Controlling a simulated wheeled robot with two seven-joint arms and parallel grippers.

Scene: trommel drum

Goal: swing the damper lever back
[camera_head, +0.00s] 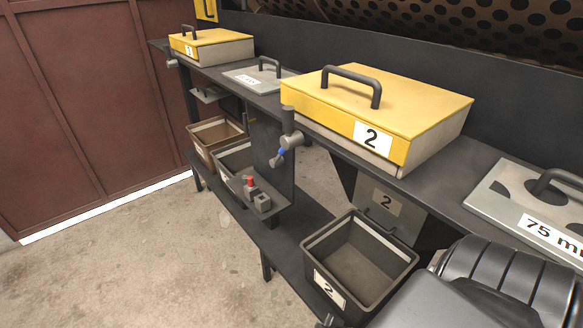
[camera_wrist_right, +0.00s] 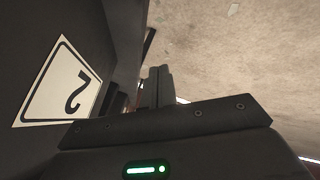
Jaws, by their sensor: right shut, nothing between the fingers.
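A short lever with a blue band (camera_head: 281,152) hangs from a grey round pivot (camera_head: 292,140) at the front edge of the bench, by the yellow box marked 2 (camera_head: 380,105). It slants down to the left. I cannot tell for sure that this is the damper lever. My right gripper (camera_wrist_right: 158,85) is shut and empty in the right wrist view, beside a dark surface with a 2 label (camera_wrist_right: 62,88). No lever shows there. My right arm fills the lower right of the head view. My left gripper is not in view.
A dark bin marked 2 (camera_head: 388,262) stands below the bench. A small shelf holds a red-topped fitting (camera_head: 250,186). More bins (camera_head: 215,131) and a yellow box (camera_head: 212,46) are farther left. A 75 mm plate (camera_head: 515,205) lies at right. The concrete floor (camera_head: 150,255) is clear.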

